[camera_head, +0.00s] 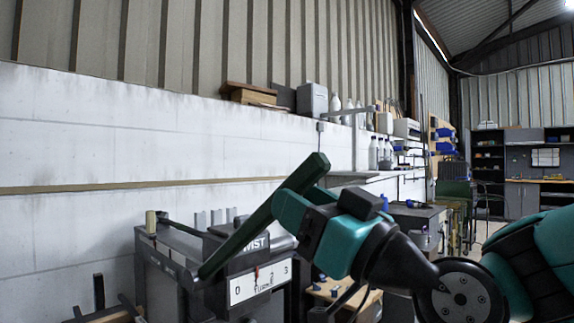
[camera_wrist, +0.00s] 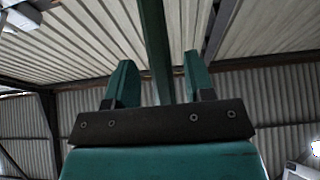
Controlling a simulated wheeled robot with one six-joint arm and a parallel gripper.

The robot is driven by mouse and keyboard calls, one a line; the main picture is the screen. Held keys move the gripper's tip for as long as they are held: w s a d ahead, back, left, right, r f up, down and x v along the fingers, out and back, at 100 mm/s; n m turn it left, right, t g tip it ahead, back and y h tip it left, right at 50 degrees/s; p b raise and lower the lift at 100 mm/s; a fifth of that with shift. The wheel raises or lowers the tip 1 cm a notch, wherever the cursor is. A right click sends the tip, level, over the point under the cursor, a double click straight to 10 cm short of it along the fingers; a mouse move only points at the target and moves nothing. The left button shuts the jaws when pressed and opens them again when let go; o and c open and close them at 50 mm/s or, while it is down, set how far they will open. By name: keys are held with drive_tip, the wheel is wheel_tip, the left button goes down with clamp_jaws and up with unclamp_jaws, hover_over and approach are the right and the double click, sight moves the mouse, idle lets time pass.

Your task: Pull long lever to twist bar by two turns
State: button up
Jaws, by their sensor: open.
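The long dark green lever (camera_head: 262,222) slants up to the right across the front of the machine. My gripper (camera_head: 303,203) is at its upper part, with the jaws apart. In the wrist view the lever (camera_wrist: 155,40) runs between the two open fingers, with gaps visible on both sides. A red pointer (camera_head: 256,272) stands between 0 and 2. I cannot clearly make out the bar being twisted.
A dark bench (camera_head: 165,262) holds the machine against a white block wall (camera_head: 80,150). Bottles and workbenches stand further back at the right. Open air surrounds the lever's upper end.

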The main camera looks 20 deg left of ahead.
drive_tip(key=shift+p+x, duration=0.5)
drive_tip(key=shift+x, duration=1.15)
clamp_jaws()
